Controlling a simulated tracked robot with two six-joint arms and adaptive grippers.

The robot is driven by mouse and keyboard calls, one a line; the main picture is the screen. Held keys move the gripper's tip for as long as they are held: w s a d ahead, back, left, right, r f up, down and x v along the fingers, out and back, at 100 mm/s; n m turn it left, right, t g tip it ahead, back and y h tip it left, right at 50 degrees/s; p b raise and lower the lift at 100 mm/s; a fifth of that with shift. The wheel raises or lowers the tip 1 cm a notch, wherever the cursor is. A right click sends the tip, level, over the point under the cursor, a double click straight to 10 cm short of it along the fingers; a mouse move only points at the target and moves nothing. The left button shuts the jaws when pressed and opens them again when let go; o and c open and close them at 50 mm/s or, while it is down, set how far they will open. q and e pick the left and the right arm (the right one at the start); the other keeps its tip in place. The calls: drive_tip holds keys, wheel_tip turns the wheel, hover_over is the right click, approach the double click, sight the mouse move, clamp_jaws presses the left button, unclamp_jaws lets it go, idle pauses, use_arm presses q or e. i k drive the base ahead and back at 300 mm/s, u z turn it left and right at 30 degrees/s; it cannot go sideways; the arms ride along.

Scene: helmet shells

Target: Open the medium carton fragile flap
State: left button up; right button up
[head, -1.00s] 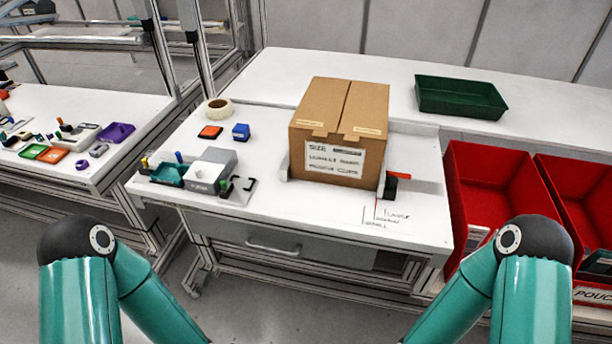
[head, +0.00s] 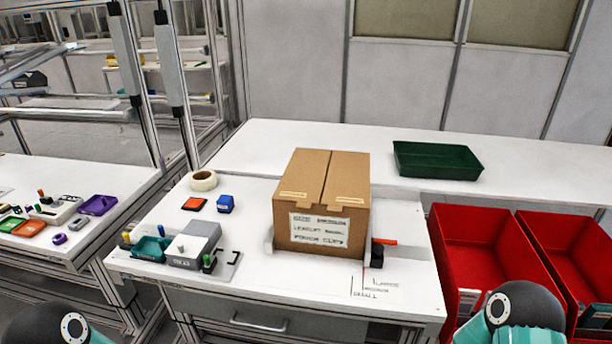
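A brown cardboard carton (head: 322,197) stands upright on the white workbench in the head view. Its two top flaps lie shut and meet at a seam down the middle. Pale tape labels sit near the front edge of each flap, and a white printed label (head: 319,230) is on the front face. I cannot read the word fragile on any flap. Only rounded parts of my arms show at the bottom left and bottom right corners, well apart from the carton. Both grippers are out of view.
A grey holder with an orange-red lever (head: 384,242) sits against the carton's right side. A tape roll (head: 203,181), a blue box (head: 225,204) and a grey device (head: 192,246) lie to its left. Red bins (head: 487,250) stand right; a green tray (head: 437,160) lies behind.

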sight(302, 181)
drive_tip(key=z, duration=0.8)
drive_tip(key=k, duration=1.05)
drive_tip(key=u, duration=0.95)
drive_tip(key=i, duration=1)
drive_tip(key=z, duration=0.05)
